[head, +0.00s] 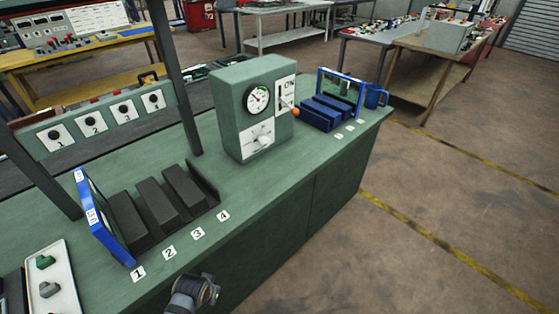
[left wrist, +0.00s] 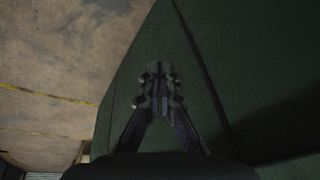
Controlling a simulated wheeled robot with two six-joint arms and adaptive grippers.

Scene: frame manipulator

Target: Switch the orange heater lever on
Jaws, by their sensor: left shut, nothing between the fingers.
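The green heater box (head: 232,112) stands on the green workbench. Its front has a round gauge (head: 257,98) and a white dial plate (head: 257,138). On its right is a white panel marked ON at the top. The lever with an orange knob (head: 294,112) sticks out from this panel, its knob well below the ON mark. My left gripper (left wrist: 159,72) is shut and empty in the left wrist view, in front of a dark green surface, with no lever near it. My right gripper is not in view.
One of my arm parts shows at the bottom of the head view. Black blocks (head: 158,208) and a blue frame (head: 103,222) stand left of the heater. The floor beyond the bench's right side is clear.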

